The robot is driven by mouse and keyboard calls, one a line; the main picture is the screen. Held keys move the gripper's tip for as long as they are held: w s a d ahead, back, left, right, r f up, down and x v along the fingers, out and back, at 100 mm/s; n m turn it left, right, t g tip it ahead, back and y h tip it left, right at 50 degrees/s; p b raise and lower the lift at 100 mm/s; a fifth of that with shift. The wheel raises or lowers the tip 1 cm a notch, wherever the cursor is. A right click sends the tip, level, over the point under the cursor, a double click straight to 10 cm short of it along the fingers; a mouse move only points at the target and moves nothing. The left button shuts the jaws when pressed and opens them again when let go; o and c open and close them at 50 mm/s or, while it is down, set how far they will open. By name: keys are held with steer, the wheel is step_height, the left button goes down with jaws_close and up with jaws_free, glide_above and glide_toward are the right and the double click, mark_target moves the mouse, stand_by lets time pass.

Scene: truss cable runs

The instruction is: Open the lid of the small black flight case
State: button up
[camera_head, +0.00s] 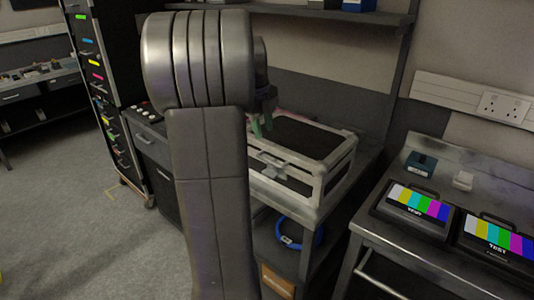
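The small black flight case (313,140) stands on a dark bench right of my arm, with pale metal edging and a dark top panel. Its lid looks down. A metal latch (283,168) shows on the front face. The left part of the case is hidden behind my arm. My gripper (262,122) shows only in part past the arm, over the back left part of the case, with greenish finger-like tips pointing down. I cannot tell whether it touches the lid, or whether its fingers are open or shut.
A shelf (300,11) runs above the bench, with an upright post (400,75) behind the case. A blue cable coil (300,240) lies on the lower shelf. Colour-bar monitors (415,207) stand on the right bench. A tall drawer rack (98,70) is at left. The floor at left is clear.

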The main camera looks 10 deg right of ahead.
mark_target(268, 162)
steer(key=f, duration=0.3)
steer(key=w+d+f, duration=0.1)
steer(key=f, duration=0.6)
steer(key=shift+w+d+f, duration=0.2)
steer(key=shift+d+f, duration=0.15)
steer(key=shift+f, duration=0.05)
jaws_close()
